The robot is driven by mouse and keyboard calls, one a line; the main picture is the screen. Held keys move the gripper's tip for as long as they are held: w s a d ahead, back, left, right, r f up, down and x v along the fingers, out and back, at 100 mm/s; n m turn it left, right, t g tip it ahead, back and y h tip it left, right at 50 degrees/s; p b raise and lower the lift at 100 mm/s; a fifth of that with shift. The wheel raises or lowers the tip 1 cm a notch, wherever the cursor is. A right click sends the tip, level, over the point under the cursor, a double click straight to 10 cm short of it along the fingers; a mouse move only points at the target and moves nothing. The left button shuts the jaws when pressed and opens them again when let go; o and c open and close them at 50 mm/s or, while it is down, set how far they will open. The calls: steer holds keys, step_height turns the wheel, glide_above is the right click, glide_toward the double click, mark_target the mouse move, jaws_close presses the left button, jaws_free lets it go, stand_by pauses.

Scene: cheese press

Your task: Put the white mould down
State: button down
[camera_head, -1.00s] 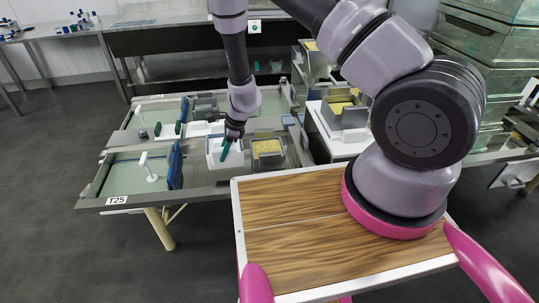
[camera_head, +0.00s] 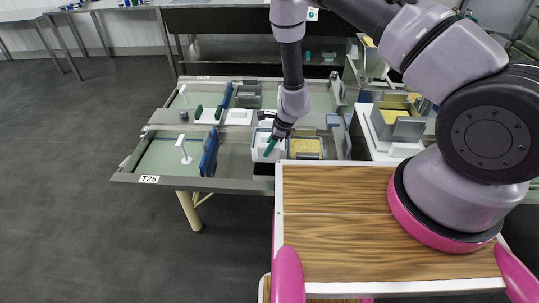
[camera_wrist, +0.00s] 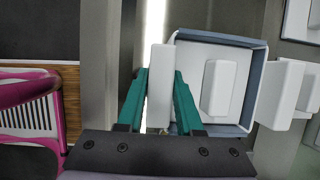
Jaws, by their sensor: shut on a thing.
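The white mould (camera_head: 259,151) is a square box at the front of the steel table, left of a grey box of yellow curd (camera_head: 305,148). In the wrist view, the white mould (camera_wrist: 188,60) shows from above with a blue-grey rim, a pale block (camera_wrist: 218,88) inside and an upright white piece on its right. My gripper (camera_wrist: 160,76) has its green fingers on both sides of a white upright piece (camera_wrist: 160,90) at the mould's left side and is shut on it. The mould's underside is hidden, so I cannot tell whether it touches the table.
The steel table (camera_head: 230,182) has raised edges and a T25 label. A blue upright panel (camera_head: 209,155) and a white stand (camera_head: 183,150) are to the left. A grey press-like box (camera_head: 395,125) on a white stand is to the right. Pale green surface between stand and panel is clear.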

steer(key=shift+f, duration=1.8)
steer(key=c, duration=0.6)
jaws_free()
steer(key=shift+f, duration=0.1)
steer(key=shift+o, duration=0.2)
steer(key=v, duration=1.2)
steer(key=shift+s, duration=0.1)
